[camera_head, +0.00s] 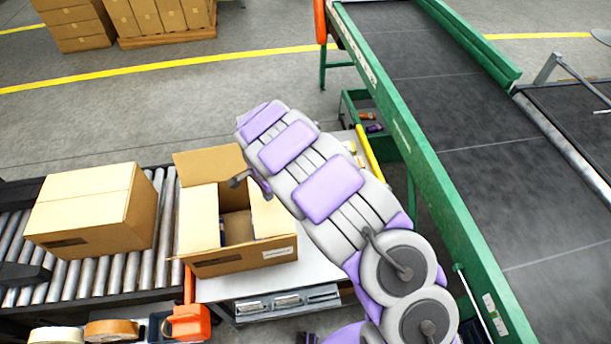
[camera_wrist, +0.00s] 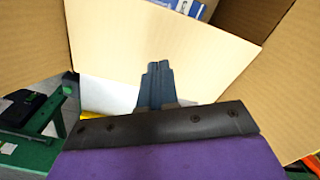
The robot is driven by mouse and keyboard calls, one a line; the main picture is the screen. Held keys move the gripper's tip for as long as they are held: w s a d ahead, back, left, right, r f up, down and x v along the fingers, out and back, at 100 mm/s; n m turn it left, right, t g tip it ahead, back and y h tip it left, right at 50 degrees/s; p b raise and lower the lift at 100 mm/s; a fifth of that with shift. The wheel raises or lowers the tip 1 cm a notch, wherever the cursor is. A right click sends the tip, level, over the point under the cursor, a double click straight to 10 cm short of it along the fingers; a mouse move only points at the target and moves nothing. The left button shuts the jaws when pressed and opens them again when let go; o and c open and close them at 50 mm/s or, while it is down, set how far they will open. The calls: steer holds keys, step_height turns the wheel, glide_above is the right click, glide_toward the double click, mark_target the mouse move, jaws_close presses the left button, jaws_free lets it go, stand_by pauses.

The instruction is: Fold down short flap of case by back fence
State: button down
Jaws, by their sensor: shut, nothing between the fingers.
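An open cardboard case (camera_head: 235,260) stands on the grey table, with its flaps raised or spread outward. A far flap (camera_head: 208,165) stands up at its back and a left flap (camera_head: 198,222) leans outward. The right side is partly hidden by my arm. My gripper (camera_head: 238,181) is over the case's back right part, mostly hidden behind my forearm. In the wrist view, my gripper (camera_wrist: 157,75) is shut and empty in front of a tan flap (camera_wrist: 145,40). Contact with the flap cannot be told. A blue and white item (camera_wrist: 190,8) shows beyond the flap, inside the case.
A closed carton (camera_head: 90,210) sits on the roller conveyor (camera_head: 60,275) at left. Tape rolls (camera_head: 110,330) and an orange tape dispenser (camera_head: 188,322) lie in front. A green-framed belt conveyor (camera_head: 440,110) runs along the right. Stacked cartons (camera_head: 160,15) stand at the back.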

steer(key=shift+a+f, duration=0.1)
steer(key=shift+a, duration=0.1)
steer(key=shift+s+a+f, duration=0.2)
steer(key=shift+a+f, duration=0.45)
steer(key=shift+f, duration=0.25)
steer(key=shift+r, duration=0.1)
step_height(320, 180, up, 9)
steer(key=p, duration=0.2)
stand_by(0.7)
